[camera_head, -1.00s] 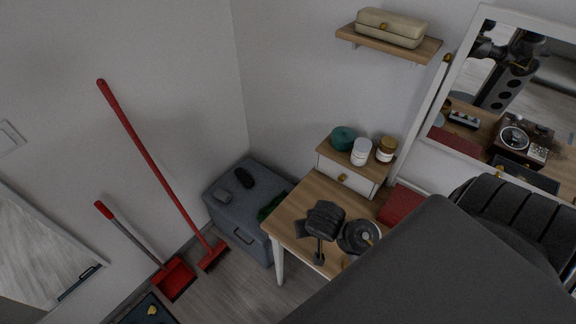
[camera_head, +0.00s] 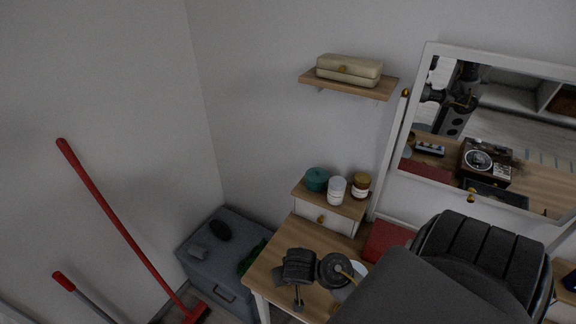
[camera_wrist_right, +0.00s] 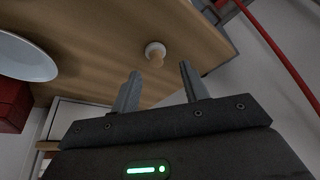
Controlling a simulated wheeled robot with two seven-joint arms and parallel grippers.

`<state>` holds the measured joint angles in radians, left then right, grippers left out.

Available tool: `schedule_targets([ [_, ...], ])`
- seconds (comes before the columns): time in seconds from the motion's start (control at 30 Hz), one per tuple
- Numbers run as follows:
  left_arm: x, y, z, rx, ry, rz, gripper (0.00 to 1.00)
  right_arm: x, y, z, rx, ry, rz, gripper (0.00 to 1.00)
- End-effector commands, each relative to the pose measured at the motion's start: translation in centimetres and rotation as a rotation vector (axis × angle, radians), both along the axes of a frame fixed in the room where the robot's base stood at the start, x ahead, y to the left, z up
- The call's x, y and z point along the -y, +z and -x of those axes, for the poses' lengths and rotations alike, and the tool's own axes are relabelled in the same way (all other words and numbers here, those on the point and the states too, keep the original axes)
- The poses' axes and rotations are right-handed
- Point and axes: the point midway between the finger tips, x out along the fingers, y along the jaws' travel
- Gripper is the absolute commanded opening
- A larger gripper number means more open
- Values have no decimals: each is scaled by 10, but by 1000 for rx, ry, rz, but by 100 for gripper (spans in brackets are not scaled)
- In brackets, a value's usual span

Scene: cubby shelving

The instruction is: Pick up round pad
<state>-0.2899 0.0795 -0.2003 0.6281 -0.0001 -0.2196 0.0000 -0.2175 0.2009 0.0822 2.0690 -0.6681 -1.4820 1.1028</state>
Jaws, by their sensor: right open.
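A small round white piece with a beige knob-like middle (camera_wrist_right: 155,52) lies on the wooden tabletop in the right wrist view; it may be the round pad, but I cannot be sure. My right gripper (camera_wrist_right: 158,88) is open and empty, with its two fingers pointing toward this piece, apart from it. In the head view my right gripper (camera_head: 289,288) hangs over the table's left part, and my dark arm hides much of the tabletop. The round piece is not distinguishable there. My left gripper is not in view.
A white dish (camera_wrist_right: 24,57) and a red box (camera_wrist_right: 12,103) lie at the left of the wrist view. A drawer unit (camera_head: 325,213) with several jars stands behind. A mirror (camera_head: 490,130) stands at right. A grey storage box (camera_head: 190,268) is left of the table.

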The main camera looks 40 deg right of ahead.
Motion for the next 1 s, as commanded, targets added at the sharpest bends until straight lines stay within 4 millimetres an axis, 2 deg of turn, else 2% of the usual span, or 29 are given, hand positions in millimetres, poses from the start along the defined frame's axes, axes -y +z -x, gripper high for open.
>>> schedule_targets([
  [0.13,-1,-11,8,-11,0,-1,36,12,-23,-8,-2,2,5,45],
  [0.23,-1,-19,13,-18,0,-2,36,13,-36,-13,0,3,3,45],
  [0.57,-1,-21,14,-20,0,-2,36,14,-41,-15,0,0,1,45],
  [0.67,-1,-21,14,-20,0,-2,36,14,-41,-15,0,0,1,34],
  [0.9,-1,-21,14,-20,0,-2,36,14,-41,-15,0,0,1,3],
  [1.0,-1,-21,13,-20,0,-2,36,14,-41,-15,0,0,1,0],
])
